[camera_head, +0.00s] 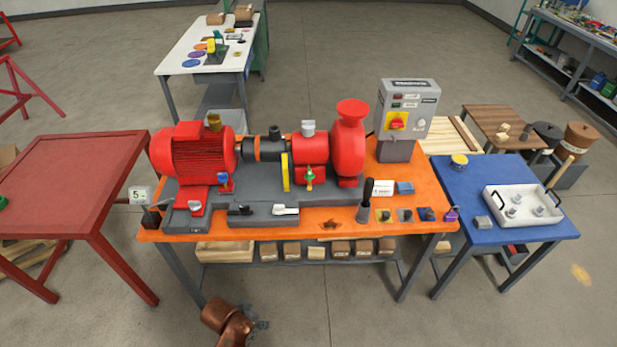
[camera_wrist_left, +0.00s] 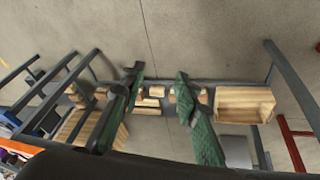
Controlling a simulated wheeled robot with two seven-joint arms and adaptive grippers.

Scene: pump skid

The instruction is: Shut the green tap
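The green tap (camera_head: 309,175) is a small handle low on the front of the red pump, on the orange table. It is too small to tell how its handle is turned. A copper-coloured part of my arm (camera_head: 226,322) shows at the bottom of the head view, well in front of the table and apart from the tap. In the left wrist view, the two green fingers of my left gripper (camera_wrist_left: 160,85) are spread apart with nothing between them. That view faces wooden blocks and a shelf; the tap is not in it. My right gripper is in neither view.
The red motor (camera_head: 193,150), a blue tap (camera_head: 223,179) and a yellow lever (camera_head: 285,172) stand left of the green tap. A white-handled lever (camera_head: 286,210) lies in front. A dark upright handle (camera_head: 366,196) and grey control box (camera_head: 405,115) stand to the right.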

